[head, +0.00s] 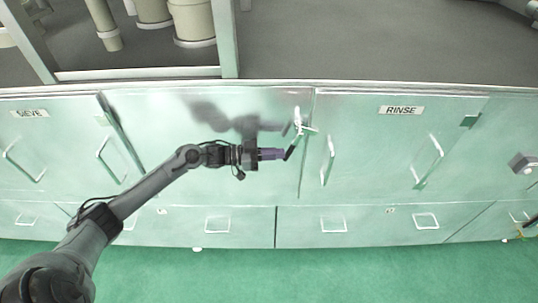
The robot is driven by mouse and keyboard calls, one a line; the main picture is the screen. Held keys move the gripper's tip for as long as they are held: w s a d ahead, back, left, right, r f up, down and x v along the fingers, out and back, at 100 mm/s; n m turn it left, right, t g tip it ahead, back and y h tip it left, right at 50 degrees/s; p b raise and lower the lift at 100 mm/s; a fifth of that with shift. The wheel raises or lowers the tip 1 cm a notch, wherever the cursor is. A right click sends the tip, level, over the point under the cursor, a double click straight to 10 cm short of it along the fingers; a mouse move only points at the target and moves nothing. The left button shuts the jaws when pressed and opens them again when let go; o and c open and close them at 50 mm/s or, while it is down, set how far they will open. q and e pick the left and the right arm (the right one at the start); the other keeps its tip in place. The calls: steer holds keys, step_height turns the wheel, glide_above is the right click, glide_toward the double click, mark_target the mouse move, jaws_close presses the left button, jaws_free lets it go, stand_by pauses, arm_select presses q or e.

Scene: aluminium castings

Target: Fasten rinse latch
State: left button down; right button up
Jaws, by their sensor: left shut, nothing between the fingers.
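The rinse door (385,155) is the pale green front at centre right, with a label reading RINSE (401,110) near its top. It looks flush with the cabinet front. A light-coloured latch (299,122) sits at the upper left edge of this door, by the seam with the neighbouring door. My left gripper (288,154) is shut and empty, just below and left of the latch. Whether its tip touches the latch or the door cannot be told.
A door labelled SIEVE (29,113) is at the far left. Bar handles stick out from the doors, one (328,160) close right of my left gripper. Drawers (340,225) run below. Cylindrical castings (191,20) stand on top behind a frame. The green floor (300,275) is clear.

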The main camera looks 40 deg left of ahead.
arm_select(q)
steer(key=shift+w+d+f+t+h+b, duration=0.5)
steer(key=shift+t+h+b, duration=0.25)
steer(key=shift+b, duration=0.5)
steer(key=shift+w+d+f+t+h+b, duration=0.5)
steer(key=shift+t+h+b, duration=0.2)
steer(key=shift+b, duration=0.5)
steer(key=shift+r, duration=0.1)
steer(key=shift+s+a, duration=0.35)
steer(key=shift+s, duration=0.05)
glide_toward(284, 160)
steer(key=s+a+r, duration=0.1)
steer(key=s+r, duration=0.1)
steer(key=s, duration=0.1)
steer(key=shift+s+a+f, duration=0.1)
steer(key=shift+s+a, duration=0.1)
steer(key=shift+a, duration=0.45)
